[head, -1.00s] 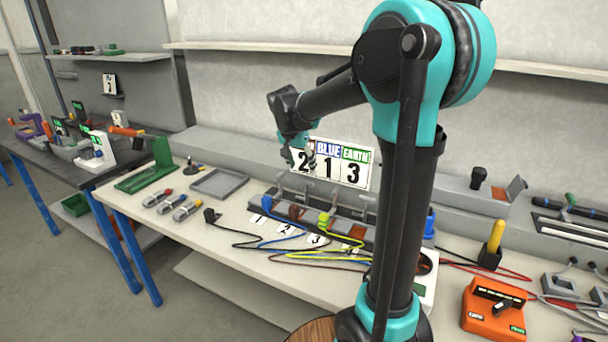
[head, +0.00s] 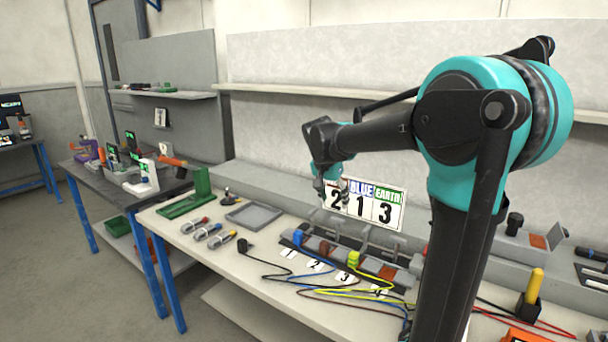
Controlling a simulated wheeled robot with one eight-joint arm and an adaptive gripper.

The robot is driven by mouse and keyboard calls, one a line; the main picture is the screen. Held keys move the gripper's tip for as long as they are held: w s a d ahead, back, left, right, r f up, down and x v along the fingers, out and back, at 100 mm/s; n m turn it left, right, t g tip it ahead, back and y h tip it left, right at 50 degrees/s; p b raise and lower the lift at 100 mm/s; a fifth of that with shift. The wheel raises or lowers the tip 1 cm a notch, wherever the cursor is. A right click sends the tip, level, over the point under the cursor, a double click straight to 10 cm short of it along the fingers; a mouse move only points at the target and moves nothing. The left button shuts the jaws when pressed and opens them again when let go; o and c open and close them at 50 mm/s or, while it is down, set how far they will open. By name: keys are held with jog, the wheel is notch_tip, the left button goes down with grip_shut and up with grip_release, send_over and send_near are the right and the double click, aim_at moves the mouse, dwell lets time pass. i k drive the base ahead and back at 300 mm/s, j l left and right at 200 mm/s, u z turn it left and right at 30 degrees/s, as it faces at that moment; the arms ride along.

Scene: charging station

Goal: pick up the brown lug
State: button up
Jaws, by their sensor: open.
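The brown lug (head: 326,247) sits in the grey rack (head: 372,262) on the bench, between the blue lug (head: 298,237) and the yellow-green lug (head: 353,258). It is small in the head view. My gripper (head: 333,190) hangs from the arm's end above and behind the lugs in the picture, in front of the left part of the number sign. It is open, nothing shows in it, and it is apart from the lugs. My arm covers the right end of the rack.
A black lug (head: 242,245) lies on the bench left of the rack. Coloured cables run in front of it past numbered cards (head: 315,265). The number sign (head: 380,205) stands behind the rack. A grey tray (head: 252,214) and a green stand (head: 195,200) are to the left.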

aim_at(325, 248)
jog(key=k, duration=0.9)
